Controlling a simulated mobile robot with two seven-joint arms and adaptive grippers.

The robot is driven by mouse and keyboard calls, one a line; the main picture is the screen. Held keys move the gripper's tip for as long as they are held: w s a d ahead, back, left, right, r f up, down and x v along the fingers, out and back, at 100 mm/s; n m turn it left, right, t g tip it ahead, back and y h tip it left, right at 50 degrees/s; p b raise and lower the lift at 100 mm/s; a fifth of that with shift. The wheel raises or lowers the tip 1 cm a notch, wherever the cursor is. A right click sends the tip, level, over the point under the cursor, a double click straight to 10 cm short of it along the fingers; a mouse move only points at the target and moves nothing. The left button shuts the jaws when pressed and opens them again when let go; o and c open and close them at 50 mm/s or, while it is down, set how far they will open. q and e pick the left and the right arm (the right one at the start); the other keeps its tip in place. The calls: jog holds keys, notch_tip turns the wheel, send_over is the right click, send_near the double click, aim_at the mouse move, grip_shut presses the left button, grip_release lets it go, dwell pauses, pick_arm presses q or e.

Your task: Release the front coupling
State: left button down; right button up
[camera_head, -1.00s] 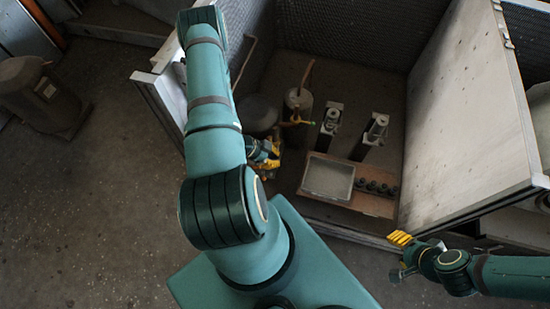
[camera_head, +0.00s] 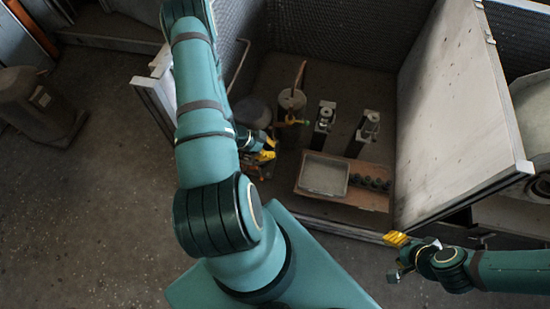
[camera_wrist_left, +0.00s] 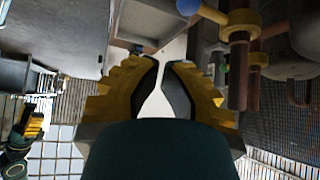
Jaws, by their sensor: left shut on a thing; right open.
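My left gripper (camera_head: 267,154) is low beside the left edge of the open housing bay, partly hidden by my arm. In the left wrist view its yellow fingers with dark pads (camera_wrist_left: 162,70) are close together on something I cannot clearly make out; a pale strip shows between them. Copper pipes with a yellow collar (camera_wrist_left: 237,33) and a blue part lie to the right of and above the fingers. In the head view a fitting with green and red parts (camera_head: 291,122) sits near an upright cylinder (camera_head: 292,100). I cannot tell which part is the front coupling. My right gripper (camera_head: 396,240) is open and empty outside the bay.
A wooden board (camera_head: 372,200) carries a grey tray (camera_head: 323,176) and a row of dark round parts (camera_head: 371,184). Two upright fixtures (camera_head: 325,117) stand behind it. A large pale panel (camera_head: 460,110) bounds the right side. Open floor (camera_head: 90,210) lies at left.

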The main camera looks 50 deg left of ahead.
pick_arm(q)
jog(key=shift+s+a+r+p, duration=0.25)
jog(key=shift+a+r, duration=0.35)
jog(key=shift+r, duration=0.15)
jog(key=shift+s+a+r+p, duration=0.1)
jog(key=shift+s+a+r, duration=0.1)
jog(key=shift+a+r, duration=0.45)
jog(key=shift+d+r, duration=0.1)
jog(key=shift+d, duration=0.1)
jog(key=w+d+r+n+g, duration=0.1)
jog(key=w+d+r+n, duration=0.15)
jog(key=w+d, duration=0.35)
jog(key=w+d+r+n, duration=0.1)
jog(key=w+d+n, duration=0.25)
jog(key=d, duration=0.55)
jog(key=s+d+r+n+g, duration=0.1)
jog(key=s+d+r+g, duration=0.1)
jog(key=d, duration=0.5)
jog(key=s+d+r+n+g+y, duration=0.1)
jog(key=s+d+r+n+g, duration=0.1)
jog(key=s+d, duration=0.3)
jog(key=d, duration=0.3)
jog(key=shift+d+r, duration=0.2)
jog(key=shift+d, duration=0.1)
jog(key=shift+a+n, duration=0.1)
jog(key=shift+n, duration=0.2)
